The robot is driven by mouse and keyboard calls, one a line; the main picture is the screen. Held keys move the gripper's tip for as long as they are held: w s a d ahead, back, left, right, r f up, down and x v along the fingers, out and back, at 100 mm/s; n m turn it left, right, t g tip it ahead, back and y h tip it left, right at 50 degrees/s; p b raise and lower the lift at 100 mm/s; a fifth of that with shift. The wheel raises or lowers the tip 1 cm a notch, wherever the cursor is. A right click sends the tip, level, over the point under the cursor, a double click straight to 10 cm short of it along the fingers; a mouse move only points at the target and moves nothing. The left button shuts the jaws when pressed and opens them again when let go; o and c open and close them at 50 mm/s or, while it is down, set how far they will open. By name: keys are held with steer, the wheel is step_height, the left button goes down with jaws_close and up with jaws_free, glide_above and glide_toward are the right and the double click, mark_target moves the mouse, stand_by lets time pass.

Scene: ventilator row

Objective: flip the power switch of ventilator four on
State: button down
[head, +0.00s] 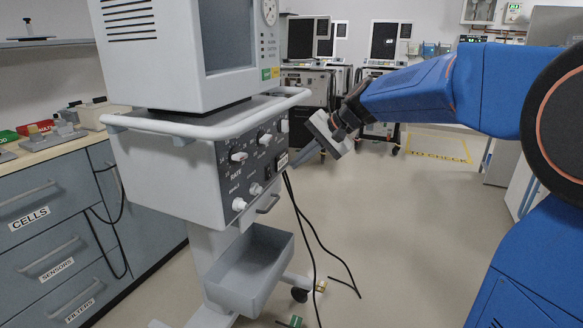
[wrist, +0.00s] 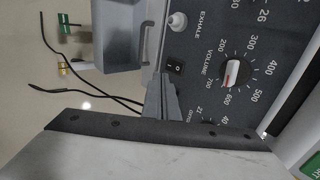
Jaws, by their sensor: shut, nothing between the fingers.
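A grey ventilator (head: 165,170) stands close on the left, its dark control panel (head: 222,165) facing right. No number on it is readable. A small black rocker switch (wrist: 176,68) shows in the wrist view between the exhale port and the volume knob; I cannot tell its position. In the head view the switch (head: 269,168) is small, on the panel's lower right. My gripper (head: 294,166) is shut and empty, its fingers pointing at the panel. In the wrist view the fingertips (wrist: 166,78) are just beside the switch; I cannot tell whether they touch it.
A volume knob (wrist: 233,73) and an exhale port (wrist: 178,20) flank the switch. A grey bin (head: 250,270) hangs below the panel, with black cables (head: 305,225) beside it. A drawer counter (head: 60,210) is at left. Floor to the right is clear; more ventilators stand behind.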

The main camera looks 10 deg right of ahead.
mark_target(269, 172)
steer(key=v, duration=0.6)
steer(key=shift+s+d+f, duration=0.15)
steer(key=shift+d+f, duration=0.05)
steer(key=shift+f, duration=0.55)
steer(key=w+a+r+x, duration=0.1)
steer(key=r+x, duration=0.1)
steer(key=x, duration=1.1)
steer(key=shift+a, duration=0.4)
